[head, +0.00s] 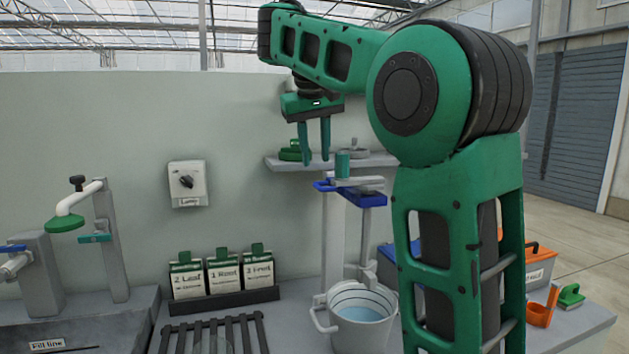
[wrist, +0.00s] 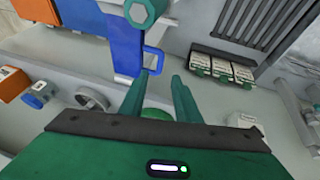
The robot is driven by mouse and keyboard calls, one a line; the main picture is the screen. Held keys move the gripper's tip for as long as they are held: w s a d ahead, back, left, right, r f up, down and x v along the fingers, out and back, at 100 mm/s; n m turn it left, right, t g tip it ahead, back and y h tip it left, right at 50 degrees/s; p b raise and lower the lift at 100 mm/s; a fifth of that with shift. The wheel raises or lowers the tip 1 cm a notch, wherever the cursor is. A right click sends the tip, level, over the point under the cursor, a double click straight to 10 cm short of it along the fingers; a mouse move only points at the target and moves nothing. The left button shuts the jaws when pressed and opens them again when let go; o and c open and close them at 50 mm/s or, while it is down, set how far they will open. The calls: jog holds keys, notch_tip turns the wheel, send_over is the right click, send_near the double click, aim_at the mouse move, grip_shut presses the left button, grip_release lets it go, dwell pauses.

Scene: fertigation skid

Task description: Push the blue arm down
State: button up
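The blue arm (head: 373,199) sits on a pale upright stand above the bucket, with a loop-shaped end at its left. It looks about level. A pale plate and a green knob (head: 342,163) are above it. In the wrist view the blue arm (wrist: 123,45) reaches down from the top, its loop just ahead of my fingertips. My gripper (head: 315,162) points down above and slightly left of the loop in the head view. Its two green fingers are apart with nothing between them; the wrist view also shows my gripper (wrist: 160,76) empty. I cannot tell exact depth or any contact.
A shelf (head: 386,160) with a green fitting (head: 290,151) and a grey handwheel (head: 356,147) is behind. A white bucket (head: 362,332) of water stands below. Labelled packets (head: 223,271), a green-ended tap (head: 66,222) and a small blue lever (head: 13,248) are left.

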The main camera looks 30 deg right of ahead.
aim_at(317, 184)
jog(key=shift+x, duration=3.85)
grip_shut()
